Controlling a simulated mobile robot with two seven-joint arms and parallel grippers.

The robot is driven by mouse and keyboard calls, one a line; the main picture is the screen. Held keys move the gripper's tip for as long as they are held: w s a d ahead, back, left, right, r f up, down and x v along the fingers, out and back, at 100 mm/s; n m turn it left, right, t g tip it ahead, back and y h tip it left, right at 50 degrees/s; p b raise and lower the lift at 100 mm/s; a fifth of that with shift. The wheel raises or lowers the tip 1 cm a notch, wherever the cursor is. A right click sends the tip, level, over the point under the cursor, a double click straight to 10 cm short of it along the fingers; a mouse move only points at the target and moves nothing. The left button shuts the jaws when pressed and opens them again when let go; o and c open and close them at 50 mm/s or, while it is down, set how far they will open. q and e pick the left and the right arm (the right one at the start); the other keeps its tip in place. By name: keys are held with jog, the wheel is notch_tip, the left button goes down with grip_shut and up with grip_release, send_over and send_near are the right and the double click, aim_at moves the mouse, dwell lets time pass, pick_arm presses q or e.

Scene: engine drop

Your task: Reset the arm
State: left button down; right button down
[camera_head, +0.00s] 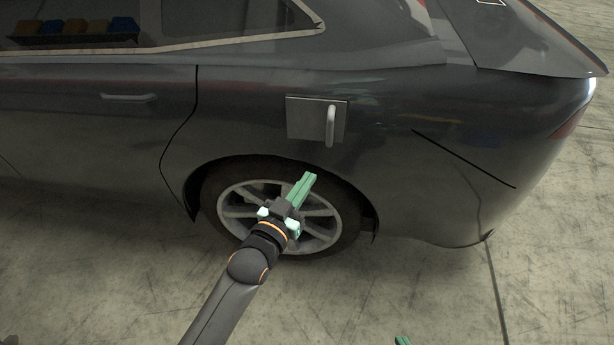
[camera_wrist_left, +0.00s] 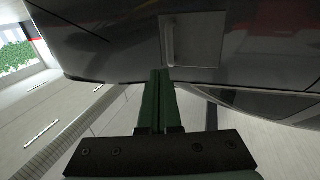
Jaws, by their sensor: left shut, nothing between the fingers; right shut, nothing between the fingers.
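My left gripper (camera_head: 309,178) is in front of the car's rear wheel, below the square panel with a handle (camera_head: 311,119) on the car's side. Its green fingers are shut with nothing between them. In the left wrist view the closed fingers (camera_wrist_left: 161,73) point toward the car, and the panel (camera_wrist_left: 193,40) shows just beyond the tips. My right gripper (camera_head: 402,341) shows only as a small green tip at the bottom edge; it is shut and empty, and the rest of that arm is out of view.
The dark grey car (camera_head: 400,180) fills the upper part of the head view. Its rear wheel (camera_head: 232,210) is behind my left gripper. A rack with blue and yellow bins (camera_head: 90,27) shows at the upper left on the window. The concrete floor (camera_head: 110,280) in front is clear.

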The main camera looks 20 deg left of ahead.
pick_arm(q)
jog(key=shift+s, duration=0.2)
